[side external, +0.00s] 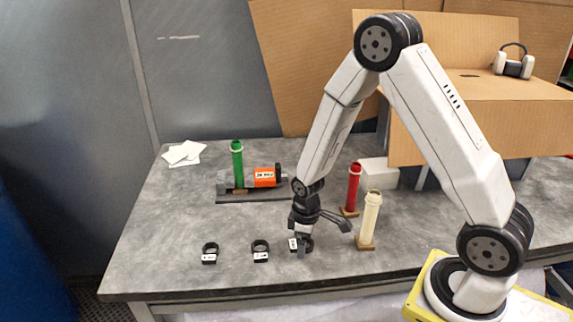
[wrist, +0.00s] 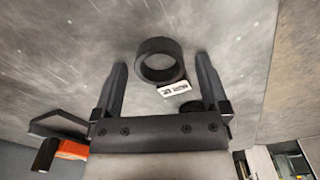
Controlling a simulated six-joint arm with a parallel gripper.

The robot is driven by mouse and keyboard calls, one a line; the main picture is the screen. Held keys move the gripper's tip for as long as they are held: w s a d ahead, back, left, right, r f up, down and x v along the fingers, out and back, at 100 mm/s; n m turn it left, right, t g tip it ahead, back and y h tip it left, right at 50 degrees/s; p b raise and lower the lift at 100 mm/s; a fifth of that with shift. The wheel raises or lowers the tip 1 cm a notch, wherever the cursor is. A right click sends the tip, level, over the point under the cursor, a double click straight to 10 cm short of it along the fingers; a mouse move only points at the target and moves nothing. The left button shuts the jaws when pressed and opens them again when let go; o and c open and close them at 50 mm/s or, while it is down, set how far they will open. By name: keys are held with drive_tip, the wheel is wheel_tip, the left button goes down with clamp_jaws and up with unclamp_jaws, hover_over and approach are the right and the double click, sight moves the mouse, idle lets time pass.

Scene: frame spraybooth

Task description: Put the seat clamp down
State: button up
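Three seat clamps, black rings with white tags, are on the grey table: one at left (side external: 209,254), one in the middle (side external: 260,251), and one at right (side external: 307,245) under my gripper (side external: 301,246). In the wrist view, a seat clamp (wrist: 160,60) lies between the two fingertips of my gripper (wrist: 161,72), its tag toward the palm. A gap shows between the ring and each finger, so my gripper is open and not touching it. The ring appears to rest on the table. A dark round shape (wrist: 192,107) beside the right finger is partly hidden.
A red tube (side external: 353,187) and a cream tube (side external: 370,218) stand on brown bases right of my gripper. A green tube (side external: 237,165) and an orange-labelled device (side external: 264,177) are behind. White papers (side external: 183,152) lie at back left. The left of the table is clear.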

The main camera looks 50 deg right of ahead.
drive_tip(key=shift+r, duration=0.15)
wheel_tip(320, 180, up, 12)
idle(1.1)
drive_tip(key=shift+s, duration=0.15)
idle(0.4)
drive_tip(key=s+a+r+m+t, duration=0.1)
drive_tip(key=s+a+m+t, duration=0.1)
drive_tip(key=s, duration=0.5)
drive_tip(key=a+m, duration=0.1)
drive_tip(key=m, duration=0.1)
drive_tip(key=shift+a+r+m, duration=0.15)
drive_tip(key=shift+a+m, duration=0.1)
drive_tip(key=shift+m, duration=0.15)
drive_tip(key=shift+c, duration=0.2)
idle(0.3)
